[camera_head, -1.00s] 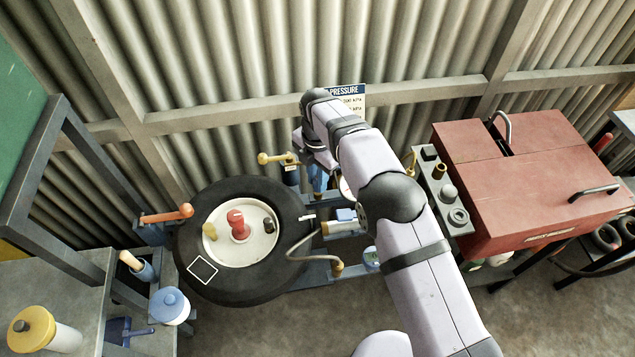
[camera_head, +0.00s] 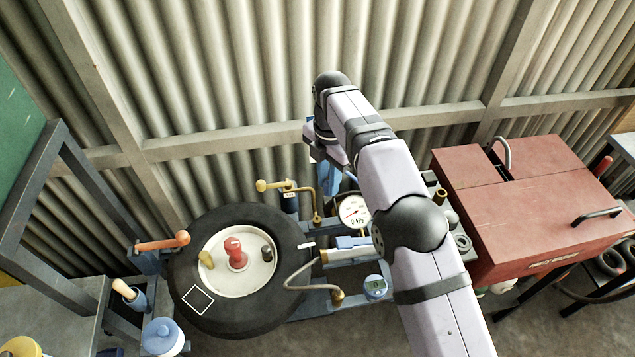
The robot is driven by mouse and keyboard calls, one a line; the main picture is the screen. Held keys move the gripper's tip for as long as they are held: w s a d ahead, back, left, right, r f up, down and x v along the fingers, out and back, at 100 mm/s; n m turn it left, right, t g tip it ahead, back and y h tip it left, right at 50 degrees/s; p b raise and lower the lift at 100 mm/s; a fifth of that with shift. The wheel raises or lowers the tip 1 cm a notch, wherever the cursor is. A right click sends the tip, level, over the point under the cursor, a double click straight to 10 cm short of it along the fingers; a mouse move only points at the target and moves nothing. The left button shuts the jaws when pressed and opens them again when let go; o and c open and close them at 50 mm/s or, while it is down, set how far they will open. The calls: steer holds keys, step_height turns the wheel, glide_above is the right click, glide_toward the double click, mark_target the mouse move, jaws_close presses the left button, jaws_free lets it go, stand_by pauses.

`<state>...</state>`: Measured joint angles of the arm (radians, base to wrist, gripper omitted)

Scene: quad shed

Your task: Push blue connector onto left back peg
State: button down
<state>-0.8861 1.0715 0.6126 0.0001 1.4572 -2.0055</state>
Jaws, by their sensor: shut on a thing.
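My gripper (camera_head: 330,152) is at the end of the arm, pointing down behind the tyre stand near the corrugated wall. Its fingertips are mostly hidden by my wrist. It is shut on a blue piece (camera_head: 331,184) just below it, which looks like the blue connector; its lower end is unclear behind the gauge. No peg is clearly identifiable near it. A yellow-brown stub (camera_head: 206,259) and a dark stub (camera_head: 267,253) stand on the wheel's white hub, either side of a red knob (camera_head: 236,257).
The tyre (camera_head: 235,318) lies flat at left. A white dial gauge (camera_head: 354,211), yellow pipes (camera_head: 317,204) and a hose (camera_head: 299,277) crowd the blue stand near my gripper. A red toolbox (camera_head: 530,205) stands at right. An orange handle (camera_head: 163,243) is at left.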

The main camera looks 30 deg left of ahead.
steer(key=w+d+f+p, duration=0.4)
steer(key=w+d, duration=0.8)
steer(key=shift+d+f+n, duration=0.15)
steer(key=shift+f+n, duration=0.15)
steer(key=shift+f, duration=0.1)
steer(key=shift+s, duration=0.1)
steer(key=shift+f, duration=0.1)
steer(key=shift+f+b, duration=1.65)
steer(key=shift+f, duration=1.15)
steer(key=shift+f+b, duration=0.45)
steer(key=shift+f, duration=0.15)
steer(key=c, duration=1.8)
jaws_free()
steer(key=shift+c, duration=0.2)
